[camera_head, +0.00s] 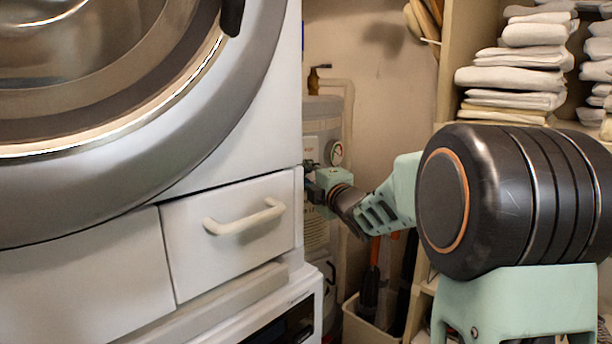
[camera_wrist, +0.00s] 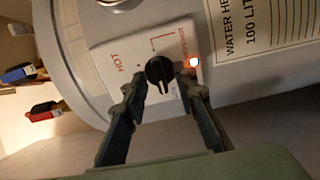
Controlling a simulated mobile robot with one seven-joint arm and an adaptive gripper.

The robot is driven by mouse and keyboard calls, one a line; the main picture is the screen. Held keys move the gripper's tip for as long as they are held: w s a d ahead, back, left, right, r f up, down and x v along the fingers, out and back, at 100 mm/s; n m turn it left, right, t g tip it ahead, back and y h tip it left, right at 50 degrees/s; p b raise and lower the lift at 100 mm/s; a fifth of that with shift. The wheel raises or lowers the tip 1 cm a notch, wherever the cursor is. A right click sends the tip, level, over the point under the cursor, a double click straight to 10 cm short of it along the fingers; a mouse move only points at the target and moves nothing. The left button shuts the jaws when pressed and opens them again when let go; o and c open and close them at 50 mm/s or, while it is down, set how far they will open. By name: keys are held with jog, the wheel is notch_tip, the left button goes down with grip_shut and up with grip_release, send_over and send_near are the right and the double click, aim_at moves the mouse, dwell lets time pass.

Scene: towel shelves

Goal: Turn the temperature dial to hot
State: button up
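The temperature dial (camera_wrist: 159,72) is a round black knob on a white control panel (camera_wrist: 107,57) of the water heater. Its pointer ridge is directed down in the wrist view, away from the red HOT lettering at the panel's left. My gripper (camera_wrist: 162,84) is open, its two dark fingers reaching to either side of the dial with visible gaps. Whether the fingertips are level in depth with the knob cannot be told. In the head view my gripper (camera_head: 313,186) is at the front of the grey water heater (camera_head: 319,112); the dial is hidden there.
A round gauge (camera_head: 335,153) sits on the heater close above my gripper. A white washer drawer (camera_head: 232,224) with a handle stands close on the left. Shelves with folded towels (camera_head: 510,77) stand right.

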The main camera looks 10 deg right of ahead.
grip_shut()
jog(key=shift+m, duration=0.3)
jog(key=shift+f+m+h+p, duration=0.15)
jog(key=shift+m+p, duration=1.2)
jog(key=shift+m, duration=4.55)
jog(key=shift+r+m+h+p, duration=0.15)
jog(key=shift+m+p, duration=1.2)
jog(key=shift+m, duration=4.55)
jog(key=shift+f, duration=0.1)
grip_release()
